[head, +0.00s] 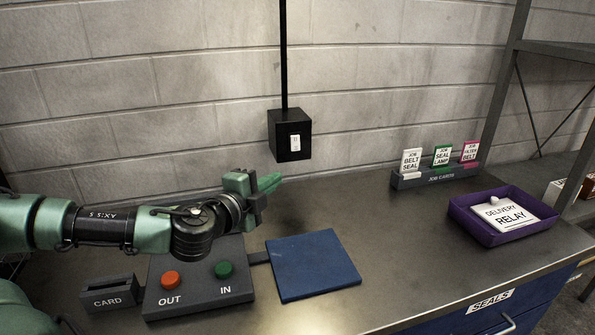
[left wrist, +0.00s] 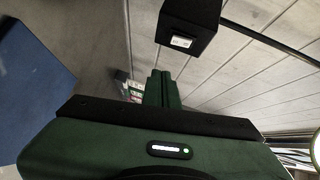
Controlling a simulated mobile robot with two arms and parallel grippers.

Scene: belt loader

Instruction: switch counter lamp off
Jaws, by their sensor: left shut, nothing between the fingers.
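A black switch box (head: 290,135) with a white rocker switch (head: 295,143) is fixed to the block wall, with a black conduit (head: 283,50) running up from it. My left gripper (head: 271,182) is shut and empty, below and a little left of the box, apart from it. In the left wrist view the shut fingers (left wrist: 161,90) point toward the wall, and the switch box (left wrist: 188,25) with its white switch (left wrist: 181,42) is beyond them near the top. The lamp itself does not show in either view. My right gripper is not in view.
On the counter are a button panel (head: 195,298) with a red OUT button (head: 171,280) and a green IN button (head: 223,270), a card slot (head: 110,294), a blue mat (head: 312,264), a job card rack (head: 436,178) and a purple tray (head: 480,230). Clear counter lies right of the mat.

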